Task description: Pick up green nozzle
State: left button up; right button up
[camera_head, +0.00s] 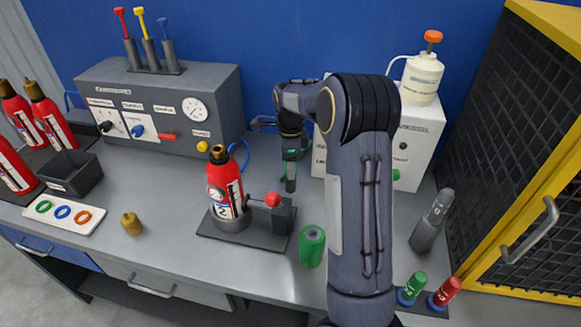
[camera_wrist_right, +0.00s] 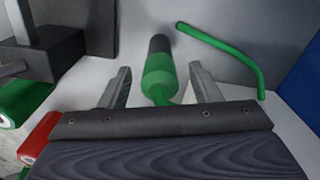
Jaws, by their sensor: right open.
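The green nozzle (camera_wrist_right: 158,75) shows in the wrist view as a green tapered body with a black end. My right gripper (camera_wrist_right: 160,72) is open, with one finger on each side of the nozzle and visible gaps between. In the head view my right gripper (camera_head: 291,158) points down at the back of the bench, right of the red extinguisher (camera_head: 225,187). Green shows at its fingers there, but the nozzle is mostly hidden. My left gripper is not in view.
A green hose (camera_wrist_right: 228,52) runs beside the nozzle. A green cylinder (camera_head: 312,247) stands right of the extinguisher's dark base (camera_head: 262,238). A grey control box (camera_head: 165,105) stands at the back left, and a yellow-framed mesh cabinet (camera_head: 530,150) at the right.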

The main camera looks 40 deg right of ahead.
jog(key=c, duration=1.1)
jog(key=shift+r, duration=0.1)
